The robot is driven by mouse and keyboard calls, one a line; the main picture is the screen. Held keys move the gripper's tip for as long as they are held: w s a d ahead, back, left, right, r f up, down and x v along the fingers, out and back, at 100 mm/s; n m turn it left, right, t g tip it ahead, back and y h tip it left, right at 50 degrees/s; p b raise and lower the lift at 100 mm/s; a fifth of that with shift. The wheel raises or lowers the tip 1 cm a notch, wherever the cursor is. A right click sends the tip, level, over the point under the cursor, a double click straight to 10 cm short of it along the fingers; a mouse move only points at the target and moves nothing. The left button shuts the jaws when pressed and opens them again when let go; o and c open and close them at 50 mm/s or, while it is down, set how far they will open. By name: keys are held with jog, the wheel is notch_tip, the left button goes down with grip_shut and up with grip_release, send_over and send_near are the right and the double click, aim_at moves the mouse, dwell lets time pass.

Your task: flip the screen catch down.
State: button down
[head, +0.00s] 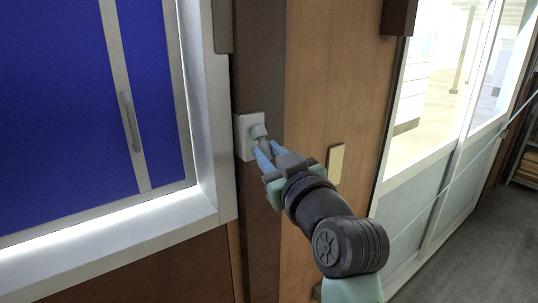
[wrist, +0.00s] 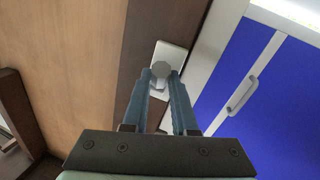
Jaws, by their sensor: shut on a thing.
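The screen catch (head: 258,131) is a small grey lever on a pale wall plate (head: 243,143), fixed to the dark wooden post left of centre in the head view. In the wrist view its rounded end (wrist: 162,71) shows in front of the white plate (wrist: 173,53). My gripper (head: 264,150) reaches the catch from the lower right, its blue fingers shut on the lever. In the wrist view the fingertips (wrist: 161,76) sit on either side of it. The lower part of the lever is partly hidden between the fingers.
A blue panel (head: 60,110) with a grey handle (head: 130,120) and a pale frame (head: 205,120) stands left of the post. A beige wall plate (head: 336,164) is right of my gripper. Windowed panels (head: 440,130) stand further right. The grey floor (head: 480,215) at lower right is clear.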

jog(key=shift+w+a+f+t+b, duration=0.1)
jog(key=shift+f+t+b, duration=0.45)
jog(key=shift+b, duration=1.9)
jog(key=shift+r+t+y+b, duration=0.1)
jog(key=shift+t+y+b, duration=0.2)
jog(key=shift+b, duration=0.4)
jog(key=shift+r+m, duration=0.2)
jog(key=shift+m, duration=0.1)
jog(key=c, duration=0.7)
grip_release()
